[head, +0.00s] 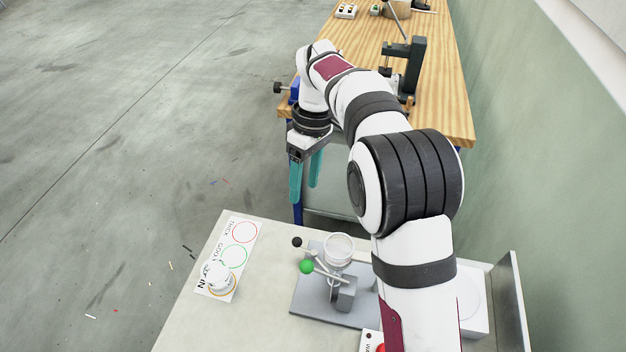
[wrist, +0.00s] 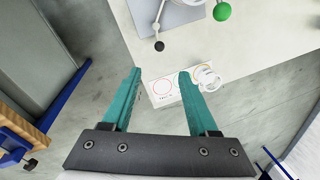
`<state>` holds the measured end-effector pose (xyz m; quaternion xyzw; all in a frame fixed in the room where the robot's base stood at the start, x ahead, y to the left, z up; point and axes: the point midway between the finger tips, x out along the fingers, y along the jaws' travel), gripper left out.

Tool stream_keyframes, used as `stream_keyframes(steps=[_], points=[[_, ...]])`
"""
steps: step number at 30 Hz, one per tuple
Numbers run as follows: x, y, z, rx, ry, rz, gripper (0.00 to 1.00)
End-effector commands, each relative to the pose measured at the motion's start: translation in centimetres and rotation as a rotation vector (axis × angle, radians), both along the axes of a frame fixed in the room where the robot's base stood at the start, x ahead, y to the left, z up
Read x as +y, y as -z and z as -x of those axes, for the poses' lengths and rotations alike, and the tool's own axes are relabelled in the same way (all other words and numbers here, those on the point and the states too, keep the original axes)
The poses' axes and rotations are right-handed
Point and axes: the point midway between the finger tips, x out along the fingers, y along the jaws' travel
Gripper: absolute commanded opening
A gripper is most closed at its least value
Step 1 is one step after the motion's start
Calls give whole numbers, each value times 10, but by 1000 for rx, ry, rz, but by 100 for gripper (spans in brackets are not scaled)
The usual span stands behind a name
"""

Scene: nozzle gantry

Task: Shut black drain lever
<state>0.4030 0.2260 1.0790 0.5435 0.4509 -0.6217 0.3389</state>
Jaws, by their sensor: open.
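The black drain lever (head: 297,242) has a black ball knob on a thin rod and sits on the grey fixture (head: 305,302), beside a clear cup (head: 340,247). A green-knobbed lever (head: 306,267) is just in front of it. My gripper (head: 304,192) is open and empty, its teal fingers pointing down, above and behind the levers, beyond the table's far edge. In the wrist view the black knob (wrist: 159,46) shows beyond the gap between my fingertips (wrist: 160,74), apart from them. The green knob (wrist: 222,11) is at the top right.
A white card (head: 237,240) with red and green circles lies left of the fixture, with a white cup (head: 219,279) on its near circle. A wooden workbench (head: 455,95) stands behind. The wall is on the right. The floor on the left is open.

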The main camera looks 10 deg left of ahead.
Motion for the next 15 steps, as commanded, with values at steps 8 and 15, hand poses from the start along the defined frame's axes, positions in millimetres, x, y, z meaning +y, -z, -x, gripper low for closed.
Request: stream_keyframes(steps=[8, 15], points=[[5, 60, 11, 5, -13, 1, 60], [10, 125, 22, 3, -10, -1, 60]])
